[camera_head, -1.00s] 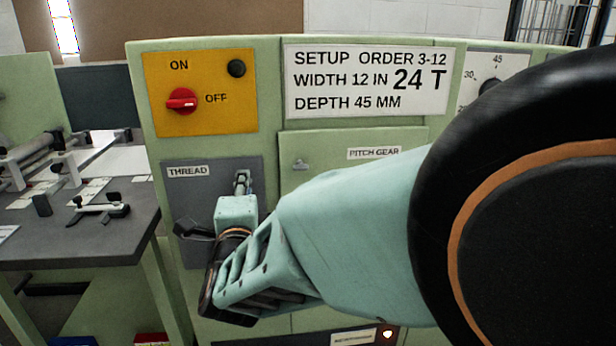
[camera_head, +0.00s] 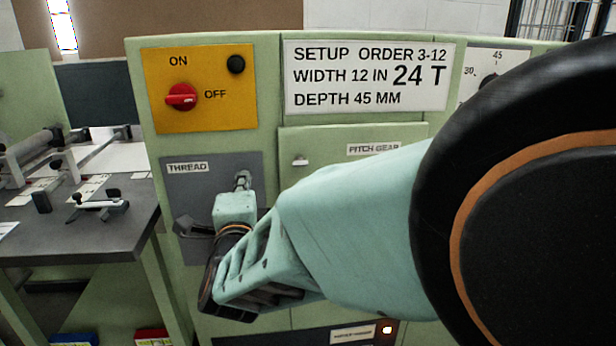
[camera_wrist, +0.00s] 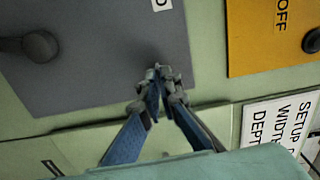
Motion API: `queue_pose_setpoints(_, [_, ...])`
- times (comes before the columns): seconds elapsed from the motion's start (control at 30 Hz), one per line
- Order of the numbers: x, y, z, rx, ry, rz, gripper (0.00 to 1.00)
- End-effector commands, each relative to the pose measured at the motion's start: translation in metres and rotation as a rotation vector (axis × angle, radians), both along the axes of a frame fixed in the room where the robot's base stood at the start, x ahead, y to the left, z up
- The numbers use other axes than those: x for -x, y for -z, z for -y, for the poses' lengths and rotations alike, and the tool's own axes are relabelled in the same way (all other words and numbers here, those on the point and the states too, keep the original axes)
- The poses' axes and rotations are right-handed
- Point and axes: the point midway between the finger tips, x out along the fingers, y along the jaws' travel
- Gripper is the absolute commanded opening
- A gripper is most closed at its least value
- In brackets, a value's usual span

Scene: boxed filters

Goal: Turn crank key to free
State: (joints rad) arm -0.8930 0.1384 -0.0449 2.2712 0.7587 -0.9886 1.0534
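A dark crank handle (camera_head: 192,229) sits on the grey THREAD panel (camera_head: 185,195), left of my wrist. In the wrist view its round knob (camera_wrist: 40,46) and arm show at the left edge, apart from my fingers. I take it for the crank key. My gripper (camera_head: 242,180) is in front of the upper part of the panel. In the wrist view my fingertips (camera_wrist: 160,88) come together over the grey panel, with nothing clearly seen between them. Whether they touch the panel cannot be told. My wrist hides the panel's lower right part.
Above is a yellow plate (camera_head: 200,115) with a red switch (camera_head: 182,96) and a dark button. A sign (camera_head: 365,78) and the PITCH GEAR door (camera_head: 330,160) are to the right. A grey table (camera_head: 80,235) with small fixtures stands at left. A lit indicator (camera_head: 387,329) is low down.

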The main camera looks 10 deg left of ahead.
Motion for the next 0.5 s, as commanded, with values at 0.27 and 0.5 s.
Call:
queue_pose_setpoints(0.27, [-0.0005, -0.0001, 0.0002, 0.167, 0.001, 0.041, 0.0])
queue_pose_setpoints(0.5, [-0.0009, -0.0005, 0.0007, 0.385, 0.002, 0.094, 0.0])
